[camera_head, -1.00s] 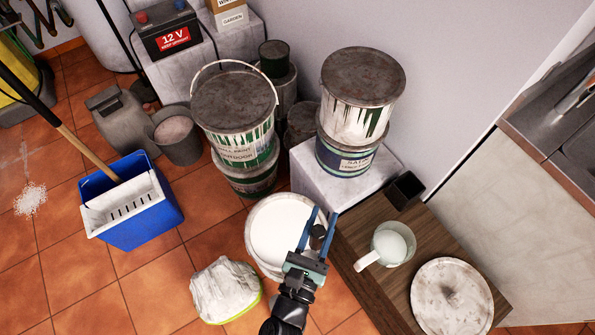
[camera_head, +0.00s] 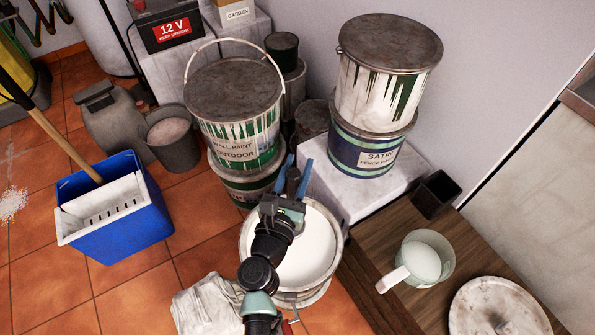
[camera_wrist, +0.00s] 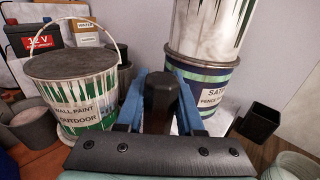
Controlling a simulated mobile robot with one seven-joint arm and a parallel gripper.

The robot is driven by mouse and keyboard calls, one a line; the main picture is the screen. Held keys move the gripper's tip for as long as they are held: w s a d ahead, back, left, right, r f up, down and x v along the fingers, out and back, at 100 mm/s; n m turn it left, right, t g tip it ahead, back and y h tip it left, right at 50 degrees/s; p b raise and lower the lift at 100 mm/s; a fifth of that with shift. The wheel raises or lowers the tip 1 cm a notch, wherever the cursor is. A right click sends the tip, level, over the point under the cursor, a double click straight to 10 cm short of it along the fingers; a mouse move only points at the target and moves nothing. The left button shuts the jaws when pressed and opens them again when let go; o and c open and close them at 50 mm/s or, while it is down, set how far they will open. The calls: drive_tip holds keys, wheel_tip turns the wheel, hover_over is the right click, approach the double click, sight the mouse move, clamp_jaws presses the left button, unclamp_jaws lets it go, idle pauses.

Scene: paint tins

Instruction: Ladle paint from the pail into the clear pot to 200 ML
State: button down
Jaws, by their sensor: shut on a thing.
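The open pail (camera_head: 318,262) of white paint stands on the floor at the lower middle of the head view. The clear pot (camera_head: 443,274), with a pale handle at its left, stands on the wooden bench and has white paint in it. Its rim shows in the wrist view (camera_wrist: 293,165). My gripper (camera_head: 293,178) appears over the pail's far edge, its blue fingers shut on a dark upright handle, probably the ladle's. The handle's top (camera_wrist: 160,95) shows between the fingers in the wrist view. The ladle's bowl is hidden. The pot's marks cannot be read.
Stacked tins (camera_head: 388,75) stand on a white block behind the pail, and more tins (camera_head: 235,105) stand to the left. A black box (camera_head: 436,194) and a stained round lid (camera_head: 490,312) are on the bench (camera_head: 375,250). A blue bucket (camera_head: 120,225) stands left.

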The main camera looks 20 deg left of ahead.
sight(292, 194)
drive_tip(key=shift+s+f+b, duration=0.15)
drive_tip(key=shift+s+b, duration=0.05)
drive_tip(key=shift+b, duration=0.55)
drive_tip(key=shift+s+d+f+t+b, duration=0.1)
drive_tip(key=shift+s+f+t+b, duration=0.5)
drive_tip(key=shift+b, duration=1.85)
drive_tip(key=shift+s+d+f+t+b, duration=0.1)
drive_tip(key=shift+s+f+t+b, duration=0.5)
drive_tip(key=shift+b, duration=1.8)
drive_tip(key=shift+s+f+t+b, duration=0.25)
drive_tip(key=shift+s+b, duration=0.6)
drive_tip(key=shift+b, duration=1.6)
drive_tip(key=shift+f+b, duration=3.45)
drive_tip(key=shift+r, duration=0.1)
drive_tip(key=shift+w+f, duration=0.2)
drive_tip(key=shift+f, duration=0.1)
